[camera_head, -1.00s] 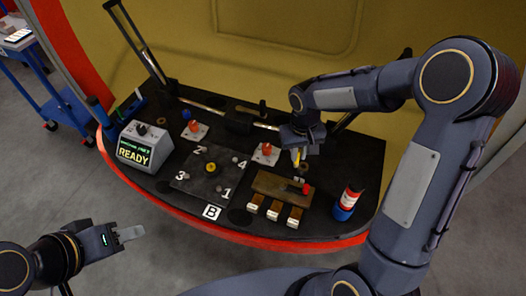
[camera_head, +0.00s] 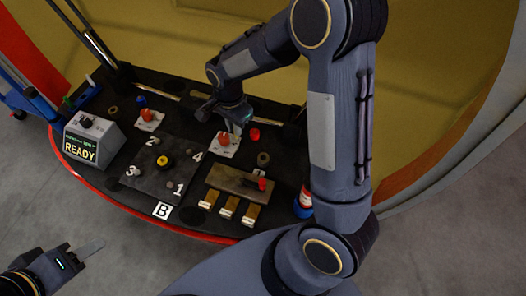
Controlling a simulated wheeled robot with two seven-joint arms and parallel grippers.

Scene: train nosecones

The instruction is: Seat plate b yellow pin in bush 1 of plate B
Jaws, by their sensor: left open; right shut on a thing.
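Plate B (camera_head: 150,186) is a dark square plate on the black bench, with marks 1 to 4 and a yellow knob (camera_head: 163,162) at its middle. Bush 1 (camera_head: 169,184) is a small brownish spot beside the mark 1, with nothing seen in it. My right gripper (camera_head: 235,128) is up and to the right of the plate, by a red knob on a white card. It is shut on the yellow pin, which its fingers now largely hide. My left gripper (camera_head: 84,254) is open and empty, off the bench's front edge.
A red knob (camera_head: 226,139) on a white card stands under my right gripper. A wooden block (camera_head: 228,179) and brass-coloured pieces (camera_head: 228,207) lie right of the plate. The READY box (camera_head: 88,137) stands left. A red-and-blue bottle (camera_head: 303,205) is at the right.

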